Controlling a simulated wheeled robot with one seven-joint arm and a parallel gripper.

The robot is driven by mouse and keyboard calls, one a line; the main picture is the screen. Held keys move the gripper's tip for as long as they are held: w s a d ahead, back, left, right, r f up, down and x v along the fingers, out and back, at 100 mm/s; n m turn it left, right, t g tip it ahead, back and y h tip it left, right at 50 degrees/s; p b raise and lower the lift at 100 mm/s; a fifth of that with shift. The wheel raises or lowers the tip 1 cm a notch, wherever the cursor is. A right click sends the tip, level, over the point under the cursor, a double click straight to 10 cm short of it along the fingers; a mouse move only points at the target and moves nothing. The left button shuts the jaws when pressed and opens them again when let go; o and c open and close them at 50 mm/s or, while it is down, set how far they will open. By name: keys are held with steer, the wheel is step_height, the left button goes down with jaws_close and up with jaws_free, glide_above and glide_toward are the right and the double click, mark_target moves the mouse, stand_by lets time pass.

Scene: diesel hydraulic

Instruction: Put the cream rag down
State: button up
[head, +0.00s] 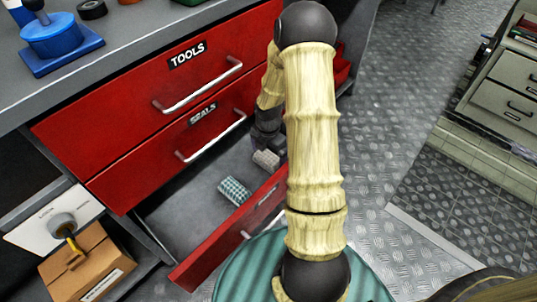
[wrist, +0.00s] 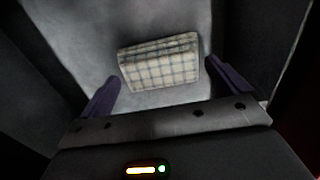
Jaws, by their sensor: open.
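The cream rag (wrist: 160,62), folded and checked with dark lines, lies on the grey floor of the open bottom drawer (head: 175,222). It also shows in the head view (head: 266,160), just below my gripper. My gripper (wrist: 163,76) is open, with one dark purple finger on each side of the rag and gaps between the fingers and the cloth. In the head view my arm hides most of the gripper and the drawer's right end.
A teal checked rag (head: 234,190) lies in the same drawer, left of the cream one. The red drawers labelled TOOLS (head: 150,85) and SEALS (head: 160,150) above are shut. A cardboard box (head: 85,265) stands at the lower left. The metal floor at right is clear.

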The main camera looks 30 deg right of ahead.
mark_target(268, 155)
step_height(268, 155, up, 15)
steer(key=p, duration=0.8)
steer(key=shift+w, duration=0.1)
stand_by(0.9)
